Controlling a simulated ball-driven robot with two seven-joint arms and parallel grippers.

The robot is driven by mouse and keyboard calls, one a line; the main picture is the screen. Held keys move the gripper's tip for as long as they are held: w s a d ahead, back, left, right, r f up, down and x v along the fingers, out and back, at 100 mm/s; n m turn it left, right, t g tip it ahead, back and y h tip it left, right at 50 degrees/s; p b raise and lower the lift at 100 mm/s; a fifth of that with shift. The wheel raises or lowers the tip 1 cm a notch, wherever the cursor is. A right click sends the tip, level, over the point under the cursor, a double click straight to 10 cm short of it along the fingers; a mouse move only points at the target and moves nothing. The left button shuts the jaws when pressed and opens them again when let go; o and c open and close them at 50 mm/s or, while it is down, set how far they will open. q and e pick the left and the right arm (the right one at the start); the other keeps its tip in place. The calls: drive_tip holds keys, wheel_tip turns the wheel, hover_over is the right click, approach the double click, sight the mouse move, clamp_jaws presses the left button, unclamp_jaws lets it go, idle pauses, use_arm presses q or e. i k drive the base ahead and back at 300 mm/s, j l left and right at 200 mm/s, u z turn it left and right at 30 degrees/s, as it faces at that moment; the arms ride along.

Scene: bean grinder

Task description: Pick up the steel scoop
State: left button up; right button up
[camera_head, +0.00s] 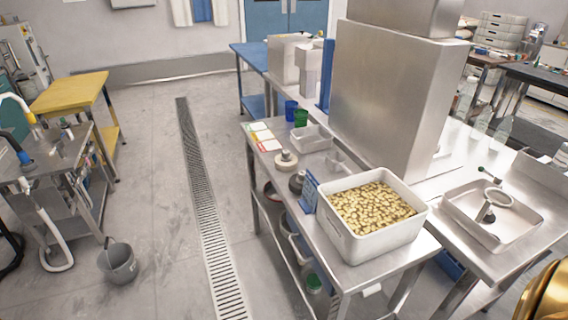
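I cannot pick out the steel scoop for certain. A small grey metallic object (338,163) lies on the steel table behind the white bin, too small to identify. A shallow steel tray (462,207) at the right holds a metallic piece with a round ring end (498,197), whose identity I cannot tell. The white bin (372,243) is full of pale beans (372,207) and stands on the front of the table. Neither of my grippers is in view.
The steel table (398,256) carries a tall steel housing (385,90), a small white tray (310,138), blue (291,110) and green (301,118) cups and a blue card stand (309,192). A brass-coloured rounded thing (548,295) fills the lower right corner.

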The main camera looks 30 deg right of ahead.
sight(335, 161)
drive_tip(key=i+j, duration=0.3)
drive_tip(key=i, duration=0.25)
drive_tip(key=i+j, duration=0.3)
drive_tip(key=i, duration=0.2)
drive_tip(key=i+z, duration=0.65)
drive_tip(key=z, duration=0.25)
drive_tip(key=i+j+z, duration=0.25)
drive_tip(key=z, duration=0.2)
drive_tip(key=i+j+z, duration=0.4)
drive_tip(key=k+l, duration=0.05)
drive_tip(key=l, duration=0.05)
